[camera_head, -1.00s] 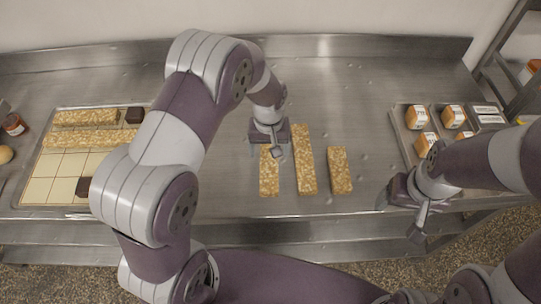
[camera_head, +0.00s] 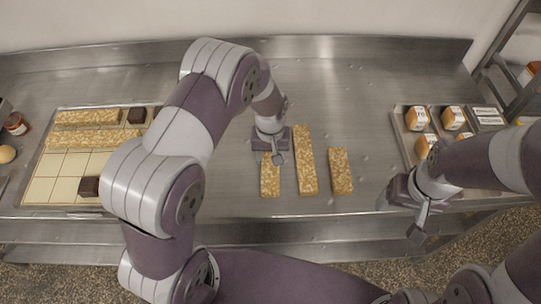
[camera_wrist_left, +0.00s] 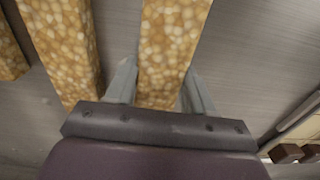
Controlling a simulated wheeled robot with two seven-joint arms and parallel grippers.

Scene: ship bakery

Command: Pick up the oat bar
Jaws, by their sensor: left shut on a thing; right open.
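Three oat bars lie side by side on the steel table. The left oat bar (camera_head: 269,178) is partly hidden under my left gripper (camera_head: 273,152). In the left wrist view, the fingers of my left gripper (camera_wrist_left: 156,90) stand on either side of this oat bar (camera_wrist_left: 166,45), shut on it at its far end. The long middle oat bar (camera_head: 306,160) and the short right oat bar (camera_head: 341,171) lie to its right, apart from it. My right gripper (camera_head: 399,212) is open and empty near the table's front edge.
A gridded board (camera_head: 40,190) at the left holds more oat bars and dark brown blocks. A tray (camera_head: 402,140) at the right holds several small labelled packs. A jar (camera_head: 16,124) stands at the far left. The table's back middle is clear.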

